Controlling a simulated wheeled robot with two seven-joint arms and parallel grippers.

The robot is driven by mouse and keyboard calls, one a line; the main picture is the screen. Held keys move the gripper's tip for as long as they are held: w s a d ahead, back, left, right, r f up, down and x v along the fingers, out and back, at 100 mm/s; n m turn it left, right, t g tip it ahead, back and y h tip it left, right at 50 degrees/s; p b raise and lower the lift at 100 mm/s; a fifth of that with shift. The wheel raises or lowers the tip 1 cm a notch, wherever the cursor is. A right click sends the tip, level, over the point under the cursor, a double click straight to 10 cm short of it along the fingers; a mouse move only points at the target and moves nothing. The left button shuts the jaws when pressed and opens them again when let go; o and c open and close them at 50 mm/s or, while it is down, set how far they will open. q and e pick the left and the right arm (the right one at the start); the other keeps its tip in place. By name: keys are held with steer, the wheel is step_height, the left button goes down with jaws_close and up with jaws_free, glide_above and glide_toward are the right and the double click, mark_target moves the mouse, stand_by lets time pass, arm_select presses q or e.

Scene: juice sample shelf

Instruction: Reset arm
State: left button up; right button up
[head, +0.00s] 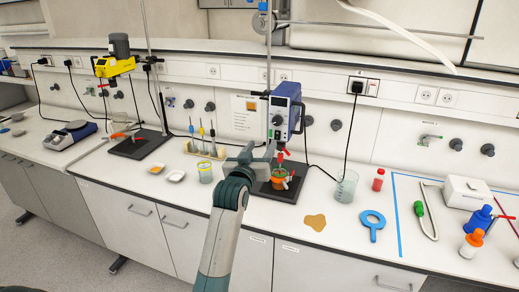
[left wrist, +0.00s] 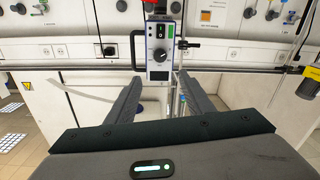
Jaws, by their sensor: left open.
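My left gripper (head: 258,152) is raised over the front of the bench, in front of the blue overhead stirrer (head: 284,112) in the head view. Its two grey fingers stand apart in the left wrist view (left wrist: 158,82), with nothing held between them. The stirrer's control face (left wrist: 159,48) shows beyond the fingers there. In the head view a small orange and green container (head: 280,178) sits below the stirrer, partly behind my gripper. My right gripper is in neither view.
A yellow-green cup (head: 205,171) and a tube rack (head: 206,150) are left. Bare bench lies near the front edge.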

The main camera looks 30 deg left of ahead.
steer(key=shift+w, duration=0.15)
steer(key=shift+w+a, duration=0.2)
